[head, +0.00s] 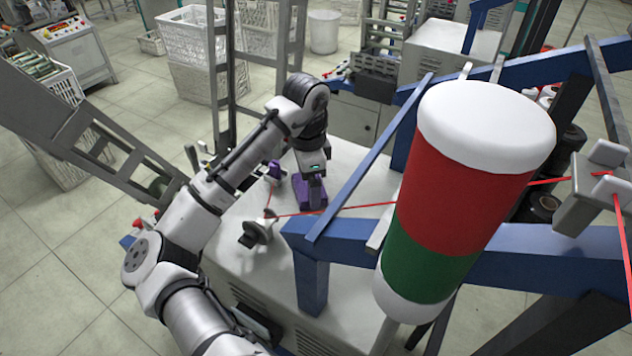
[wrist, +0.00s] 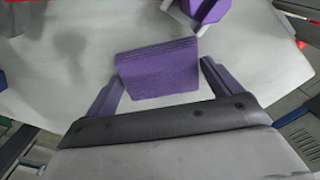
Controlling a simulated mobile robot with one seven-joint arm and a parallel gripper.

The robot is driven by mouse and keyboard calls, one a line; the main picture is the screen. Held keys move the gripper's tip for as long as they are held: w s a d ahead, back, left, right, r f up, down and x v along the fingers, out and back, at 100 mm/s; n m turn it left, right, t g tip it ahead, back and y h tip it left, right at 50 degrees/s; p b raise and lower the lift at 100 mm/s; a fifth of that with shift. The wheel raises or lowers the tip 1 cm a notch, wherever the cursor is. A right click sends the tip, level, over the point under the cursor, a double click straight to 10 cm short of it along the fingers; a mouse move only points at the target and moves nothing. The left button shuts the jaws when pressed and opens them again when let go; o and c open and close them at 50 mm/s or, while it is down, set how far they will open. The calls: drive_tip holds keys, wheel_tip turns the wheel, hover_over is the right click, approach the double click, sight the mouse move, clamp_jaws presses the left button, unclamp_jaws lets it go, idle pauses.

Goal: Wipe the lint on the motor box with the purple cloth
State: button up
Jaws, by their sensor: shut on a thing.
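My gripper (head: 312,180) reaches down over the pale top of the motor box (head: 225,262). It is shut on the purple cloth (head: 308,193), low at the box top. In the wrist view the folded cloth (wrist: 158,72) sits between the two purple fingers of my gripper (wrist: 161,78). The pale box top (wrist: 60,85) spreads around it. I cannot tell whether the cloth touches the surface. Faint grey smudges show on the surface left of the cloth in the wrist view; I cannot tell whether they are lint or shadow. No lint is clear in the head view.
A red thread (head: 345,208) crosses close to my gripper from a guide wheel (head: 258,233) on the box. A blue frame (head: 312,275) and a large red-green-white bobbin (head: 462,205) stand to the right. Another purple part (wrist: 207,10) lies beyond the cloth.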

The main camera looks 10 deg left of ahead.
sight(348, 209)
drive_tip(key=shift+w+a, duration=0.25)
drive_tip(key=shift+a, duration=0.45)
drive_tip(key=shift+w+a, duration=0.15)
drive_tip(key=shift+a, duration=0.2)
drive_tip(key=shift+c, duration=0.2)
drive_tip(key=shift+c, duration=0.4)
drive_tip(key=shift+s+d, duration=0.3)
drive_tip(key=shift+d, duration=0.2)
drive_tip(key=shift+s+d, duration=0.25)
drive_tip(key=shift+d, duration=0.25)
drive_tip(key=shift+s+d+f, duration=0.1)
drive_tip(key=shift+s+d, duration=0.25)
drive_tip(key=shift+d, duration=0.55)
drive_tip(key=shift+s+d, duration=0.3)
drive_tip(key=shift+d, duration=0.65)
drive_tip(key=shift+s+d+f, duration=0.1)
drive_tip(key=shift+s+d, duration=0.25)
drive_tip(key=shift+d, duration=0.55)
drive_tip(key=shift+s+d+r, duration=0.1)
drive_tip(key=shift+s+d, duration=0.15)
drive_tip(key=shift+d, duration=0.35)
drive_tip(key=shift+s+d, duration=0.25)
drive_tip(key=shift+d, duration=0.35)
drive_tip(key=shift+s+d+r, duration=0.1)
drive_tip(key=shift+s+d, duration=0.15)
drive_tip(key=shift+d, duration=0.35)
drive_tip(key=shift+r, duration=3)
